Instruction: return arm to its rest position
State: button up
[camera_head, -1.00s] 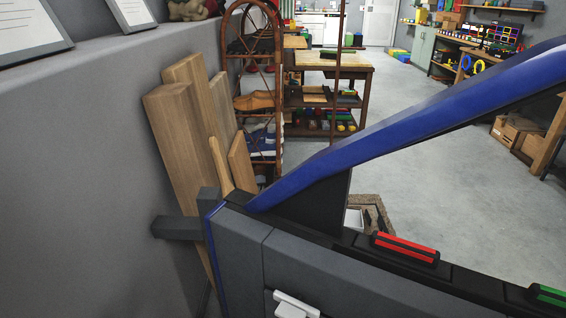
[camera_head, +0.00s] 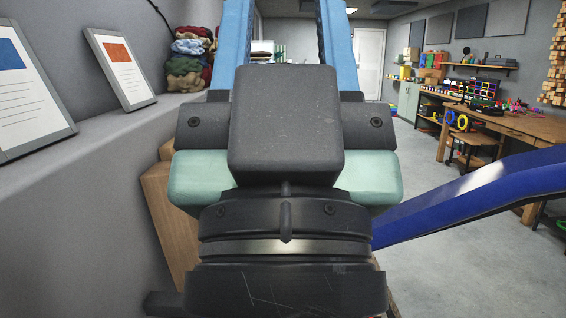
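My gripper (camera_head: 286,40) fills the middle of the head view, very close to the camera, with its black wrist at the bottom. Its two light blue fingers point up and run out of the top of the frame. They stand well apart with nothing visible between them, so it is open and empty. The car door's blue window frame (camera_head: 480,192) slopes up to the right, beside and partly behind my wrist. The rest of the door is hidden or out of frame.
A grey wall ledge on the left holds two framed sheets (camera_head: 120,67) and folded cloths (camera_head: 188,58). Wooden boards (camera_head: 170,220) lean below it, partly hidden. A workbench (camera_head: 510,122) stands at the right. The floor between is clear.

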notch_tip(320, 180, up, 26)
jog(key=p, duration=2.3)
jog(key=shift+p, duration=0.3)
